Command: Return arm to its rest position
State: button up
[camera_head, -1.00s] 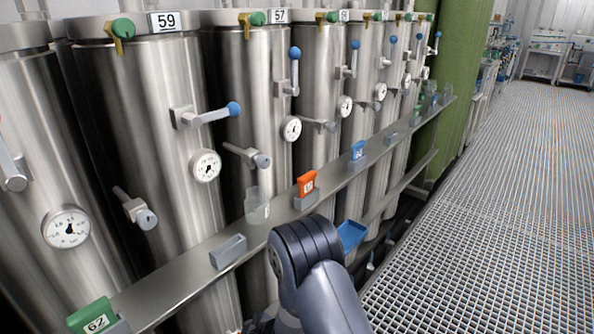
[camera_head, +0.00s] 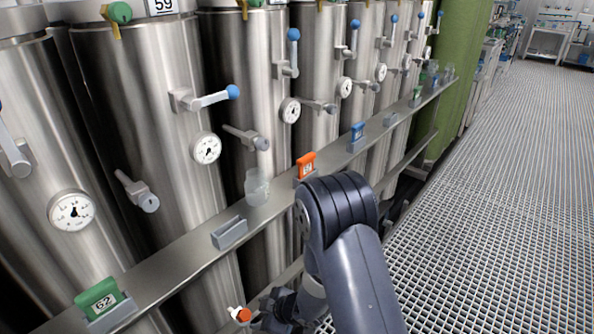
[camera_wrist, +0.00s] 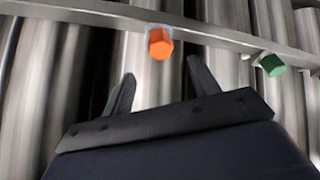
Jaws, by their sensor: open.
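My arm rises from the bottom of the head view, in front of the shelf. My gripper (camera_head: 275,310) is low at the bottom, below the shelf and only partly visible. In the wrist view my gripper (camera_wrist: 161,68) shows two fingers spread apart with nothing between them. An orange hexagonal knob (camera_wrist: 160,42) lies beyond the fingertips, apart from them. A green hexagonal knob (camera_wrist: 272,65) is to its right. In the head view an orange-and-white piece (camera_head: 240,315) shows just left of my gripper.
Tall steel vessels (camera_head: 140,90) with gauges and blue-tipped levers line the left. The shelf (camera_head: 185,260) carries a green "62" tag (camera_head: 98,298), an empty grey holder (camera_head: 229,233), a clear beaker (camera_head: 257,188), an orange tag (camera_head: 306,165) and a blue tag (camera_head: 357,131). The grating floor (camera_head: 500,200) is clear.

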aim_at(247, 316)
jog(key=b+x, duration=0.1)
jog(key=x, duration=0.8)
jog(key=shift+f+b, duration=0.25)
jog(key=shift+b, duration=0.1)
notch_tip(247, 316, up, 7)
jog(key=s+d+p, duration=0.2)
jog(key=d+p, duration=0.1)
jog(key=p, duration=0.2)
jog(key=w+d+r+m+h+p, duration=0.1)
jog(key=d+r+m+h+p, duration=0.15)
jog(key=d, duration=0.25)
jog(key=w+d+r+m+t+h+p, duration=0.1)
jog(key=d+m+p, duration=0.2)
jog(key=d, duration=0.2)
jog(key=w+d+r+m+h+p, duration=0.1)
jog(key=d+r+m+h+p, duration=0.15)
jog(key=d, duration=0.25)
jog(key=s+d+r+m+g+p, duration=0.1)
jog(key=s+d+r+m+p, duration=0.1)
jog(key=d, duration=0.4)
jog(key=s+d+r+m+g+h+p, duration=0.1)
jog(key=s+d+r+m+p, duration=0.2)
jog(key=d+m+p, duration=0.3)
jog(key=shift+s+r+h+p, duration=0.3)
jog(key=shift+s+r+p, duration=0.05)
jog(key=shift+r+p, duration=0.1)
jog(key=shift+f, duration=0.1)
jog(key=shift+s, duration=0.1)
